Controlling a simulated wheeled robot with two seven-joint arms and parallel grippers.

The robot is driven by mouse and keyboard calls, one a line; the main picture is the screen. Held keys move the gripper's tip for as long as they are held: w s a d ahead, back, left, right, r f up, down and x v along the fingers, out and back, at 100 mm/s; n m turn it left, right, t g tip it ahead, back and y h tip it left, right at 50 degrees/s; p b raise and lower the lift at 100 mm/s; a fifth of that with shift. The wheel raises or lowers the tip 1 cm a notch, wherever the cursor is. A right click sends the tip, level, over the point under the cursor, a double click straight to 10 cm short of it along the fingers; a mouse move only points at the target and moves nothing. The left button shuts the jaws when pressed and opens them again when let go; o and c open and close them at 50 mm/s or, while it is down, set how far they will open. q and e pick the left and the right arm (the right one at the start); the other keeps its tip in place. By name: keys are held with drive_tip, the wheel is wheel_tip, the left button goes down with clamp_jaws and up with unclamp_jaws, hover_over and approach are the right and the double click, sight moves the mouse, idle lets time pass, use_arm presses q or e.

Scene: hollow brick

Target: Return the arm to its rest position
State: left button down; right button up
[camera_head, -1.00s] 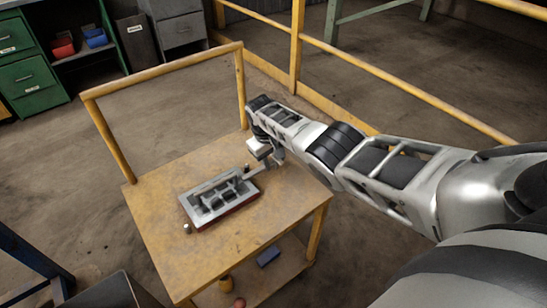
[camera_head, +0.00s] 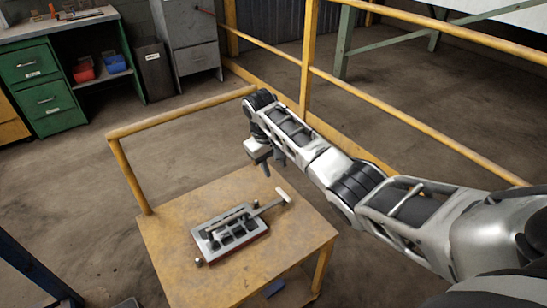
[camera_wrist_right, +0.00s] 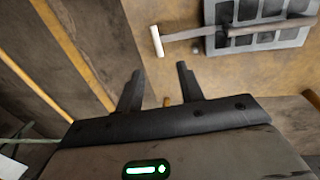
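My right arm reaches in from the right in the head view. Its gripper (camera_head: 265,165) hangs above the far right part of the yellow cart top (camera_head: 180,215). In the right wrist view the two fingers (camera_wrist_right: 160,75) are apart with nothing between them, so the gripper is open. A grey brick mould (camera_head: 232,238) with dark blocks lies on the cart, below and left of the gripper. Its lever ends in a pale crosswise handle (camera_head: 284,195), apart from the fingers; the handle also shows in the right wrist view (camera_wrist_right: 157,41). My left gripper is out of view.
The cart's yellow push rail (camera_head: 185,112) rises behind the mould. A yellow guard rail (camera_head: 400,88) runs behind my right arm. A small grey cylinder (camera_head: 199,262) stands at the mould's near left corner. Green drawers (camera_head: 42,98) stand far left. Open floor lies between.

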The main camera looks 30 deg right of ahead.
drive_tip(key=shift+a+r, duration=0.1)
drive_tip(key=shift+r, duration=0.35)
